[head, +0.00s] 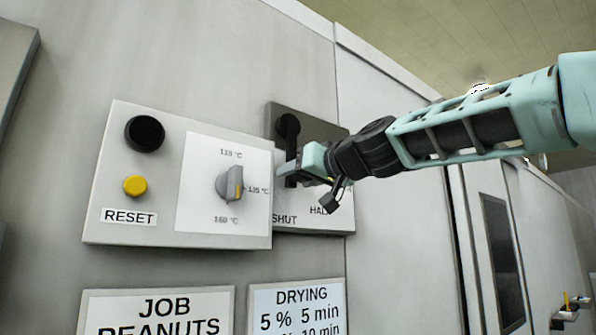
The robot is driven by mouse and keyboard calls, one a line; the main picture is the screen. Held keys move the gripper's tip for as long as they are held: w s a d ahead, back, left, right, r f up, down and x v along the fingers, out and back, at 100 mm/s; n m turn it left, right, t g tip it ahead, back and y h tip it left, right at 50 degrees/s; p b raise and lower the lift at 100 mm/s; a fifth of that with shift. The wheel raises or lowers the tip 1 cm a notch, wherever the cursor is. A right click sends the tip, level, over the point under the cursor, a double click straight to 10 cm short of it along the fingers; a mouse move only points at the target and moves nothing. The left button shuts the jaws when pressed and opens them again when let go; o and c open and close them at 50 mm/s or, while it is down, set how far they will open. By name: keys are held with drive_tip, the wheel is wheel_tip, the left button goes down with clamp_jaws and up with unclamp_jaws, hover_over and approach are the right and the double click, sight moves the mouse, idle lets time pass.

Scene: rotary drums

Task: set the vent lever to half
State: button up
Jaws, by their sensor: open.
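The vent lever (290,127) is black with a round knob at its top, on a dark plate (322,127) behind the light control panel. The lever points up. A label strip under it reads SHUT (285,219) and HAL (319,210), the rest cut off by my gripper. My gripper (307,188) is open in front of the lower part of the lever plate. It hides the lower part of the lever. I cannot tell whether a finger touches the lever.
The light control panel (110,190) juts out left of my gripper, with a temperature dial (230,184), a black button (145,133) and a yellow reset button (135,186). JOB (158,310) and DRYING (300,312) signs are below. Free room lies right of the plate.

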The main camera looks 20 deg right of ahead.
drive_tip(key=shift+w+a, duration=0.1)
drive_tip(key=shift+w, duration=0.15)
clamp_jaws()
drive_tip(key=b, duration=0.1)
drive_tip(key=d+n+b, duration=0.1)
drive_tip(key=shift+w+d+f+b, duration=0.15)
drive_tip(key=shift+w+f+b, duration=0.1)
drive_tip(key=shift+b, duration=0.1)
drive_tip(key=shift+w+d+r+n+b, duration=0.1)
drive_tip(key=shift+w+d+n+b, duration=0.1)
drive_tip(key=shift+d+n+b, duration=0.7)
drive_tip(key=shift+w+d+r+n+b, duration=0.3)
drive_tip(key=shift+d+r+n+b, duration=0.2)
drive_tip(key=shift+d+n+b, duration=0.35)
drive_tip(key=shift+w+d+r+n+b, duration=0.25)
drive_tip(key=shift+d+r+n+b, duration=0.25)
drive_tip(key=shift+d+n+b, duration=0.25)
